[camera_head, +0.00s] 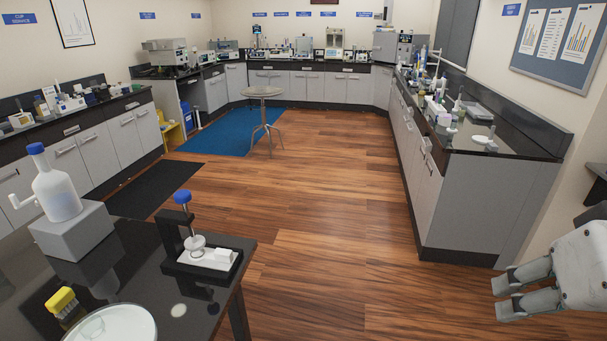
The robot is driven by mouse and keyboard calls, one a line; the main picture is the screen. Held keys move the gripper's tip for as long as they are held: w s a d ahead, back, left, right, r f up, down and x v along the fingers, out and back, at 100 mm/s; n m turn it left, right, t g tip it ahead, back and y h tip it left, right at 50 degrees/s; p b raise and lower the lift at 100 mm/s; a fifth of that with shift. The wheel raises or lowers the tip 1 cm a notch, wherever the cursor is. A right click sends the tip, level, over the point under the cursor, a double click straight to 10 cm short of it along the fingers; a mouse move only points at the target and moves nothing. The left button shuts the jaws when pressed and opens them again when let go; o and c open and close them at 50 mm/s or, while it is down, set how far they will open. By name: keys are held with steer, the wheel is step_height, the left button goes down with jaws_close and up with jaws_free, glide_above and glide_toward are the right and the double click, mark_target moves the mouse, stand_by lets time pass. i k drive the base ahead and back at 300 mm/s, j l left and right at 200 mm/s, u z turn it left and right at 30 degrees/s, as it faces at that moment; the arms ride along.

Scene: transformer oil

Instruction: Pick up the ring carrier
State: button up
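A blue-knobbed upright piece (183,200), possibly the ring carrier, stands in a small black stand (170,233) on the dark table at the lower left. Its lower end meets a round pale part (196,243) on the stand's white base (212,258). A ring cannot be made out at this size. My gripper (498,298) is at the lower right edge, far from the stand. Its two fingers point left with a gap between them and nothing in it.
The glossy dark table (140,262) also bears a white bottle (55,190) on a grey block (72,232), a yellow-topped item (62,303) and a round white dish (110,325). A cluttered counter (515,140) stands at right. Open wooden floor (330,230) lies between.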

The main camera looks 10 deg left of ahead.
mark_target(223, 255)
steer(key=i+l+u, duration=0.1)
steer(key=i+u, duration=0.35)
steer(key=i+l+u, duration=0.4)
steer(key=i, duration=0.2)
steer(key=j+u, duration=0.1)
steer(key=u, duration=1.35)
